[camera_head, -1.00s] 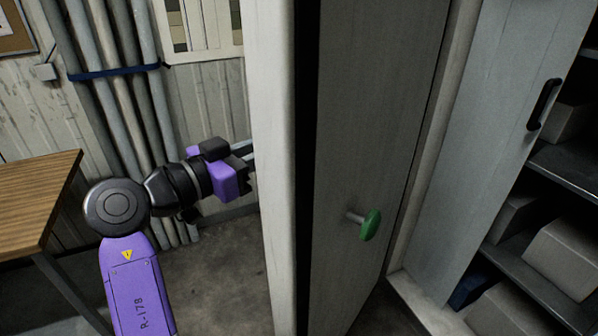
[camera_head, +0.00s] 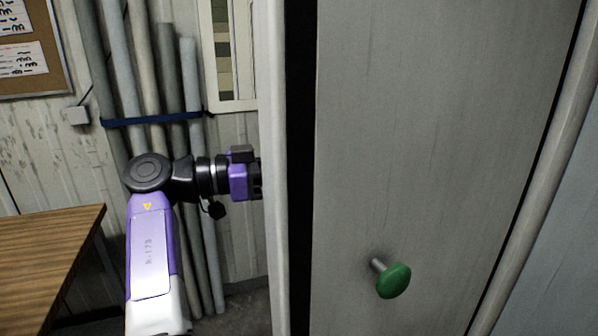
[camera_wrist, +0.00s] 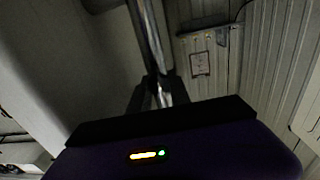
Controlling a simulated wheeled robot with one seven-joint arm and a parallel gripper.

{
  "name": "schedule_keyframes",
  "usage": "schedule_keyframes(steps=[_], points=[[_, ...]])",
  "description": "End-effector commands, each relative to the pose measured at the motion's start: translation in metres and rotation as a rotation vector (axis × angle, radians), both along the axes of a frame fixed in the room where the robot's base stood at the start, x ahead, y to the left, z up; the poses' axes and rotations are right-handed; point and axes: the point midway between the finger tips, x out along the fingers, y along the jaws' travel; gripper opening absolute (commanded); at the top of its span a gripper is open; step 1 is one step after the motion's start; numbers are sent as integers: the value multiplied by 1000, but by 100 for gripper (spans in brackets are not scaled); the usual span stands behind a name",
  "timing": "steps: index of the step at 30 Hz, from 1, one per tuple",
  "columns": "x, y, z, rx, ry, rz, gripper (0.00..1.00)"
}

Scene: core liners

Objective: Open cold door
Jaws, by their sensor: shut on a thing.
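The cold door stands open. Its pale edge (camera_head: 273,120) and dark seal strip face me, with its broad grey inner face (camera_head: 440,150) to the right. A green round knob (camera_head: 393,281) on a short metal stem sticks out of that face. My gripper (camera_head: 257,180) is on the far left side of the door, and the door edge hides its fingertips in the head view. In the wrist view, my gripper (camera_wrist: 160,92) is shut on a shiny metal bar (camera_wrist: 150,40), seemingly the door's outer handle. The door's outer face (camera_wrist: 75,65) seems to be the grey surface at the left.
A wooden table (camera_head: 45,245) stands at the left, close to my arm. Grey pipes (camera_head: 150,75) with a blue strap run up the wall behind my arm. A notice board (camera_head: 35,45) hangs at the upper left. A pale upright frame (camera_head: 540,190) borders the door's right side.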

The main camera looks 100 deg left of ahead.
Motion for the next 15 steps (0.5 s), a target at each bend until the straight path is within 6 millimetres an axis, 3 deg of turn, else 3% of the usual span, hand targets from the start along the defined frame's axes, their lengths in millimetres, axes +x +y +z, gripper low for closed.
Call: schedule_keyframes(steps=[14, 15], points=[[6, 1, -2, -3, 4, -18, 0], [6, 1, -2, -3, 4, -18, 25]])
